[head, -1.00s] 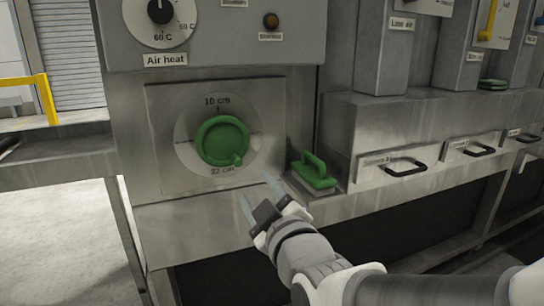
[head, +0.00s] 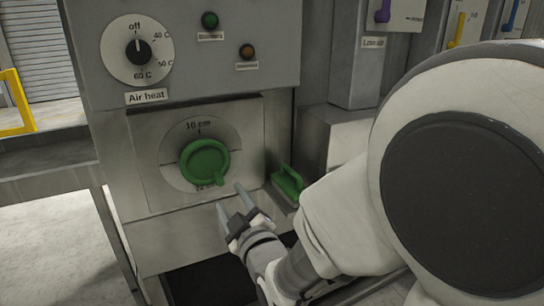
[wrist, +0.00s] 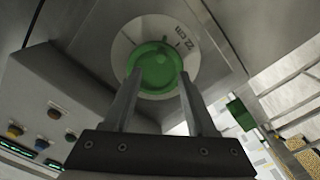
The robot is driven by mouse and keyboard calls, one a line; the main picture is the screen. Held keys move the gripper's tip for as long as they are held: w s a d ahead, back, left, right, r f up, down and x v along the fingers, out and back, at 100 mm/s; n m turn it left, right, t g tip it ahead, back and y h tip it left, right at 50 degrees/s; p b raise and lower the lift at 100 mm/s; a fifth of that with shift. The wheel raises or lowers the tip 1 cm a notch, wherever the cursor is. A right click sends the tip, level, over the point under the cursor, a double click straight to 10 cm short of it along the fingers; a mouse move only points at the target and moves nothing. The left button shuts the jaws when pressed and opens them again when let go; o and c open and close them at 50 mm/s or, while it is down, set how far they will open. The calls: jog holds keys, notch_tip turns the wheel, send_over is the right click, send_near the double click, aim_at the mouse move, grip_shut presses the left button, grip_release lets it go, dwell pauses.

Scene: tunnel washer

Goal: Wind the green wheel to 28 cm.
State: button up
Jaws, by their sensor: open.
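The green wheel (head: 204,163) is a round handwheel with a small knob at its lower right. It sits on a pale round dial (head: 172,178) on a steel panel. My gripper (head: 229,196) is open and empty, below and right of the wheel in the head view. Its fingers (wrist: 160,78) overlap the wheel's edges in the wrist view; I cannot tell whether they touch it.
A green handled block (head: 287,182) sits on the ledge right of the wheel. My own arm covers much of the right side.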

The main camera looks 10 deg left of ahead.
aim_at(221, 184)
jog(key=x, duration=0.7)
jog(key=shift+w+f, duration=0.1)
jog(key=shift+w, duration=0.1)
jog(key=shift+c, duration=0.2)
grip_shut()
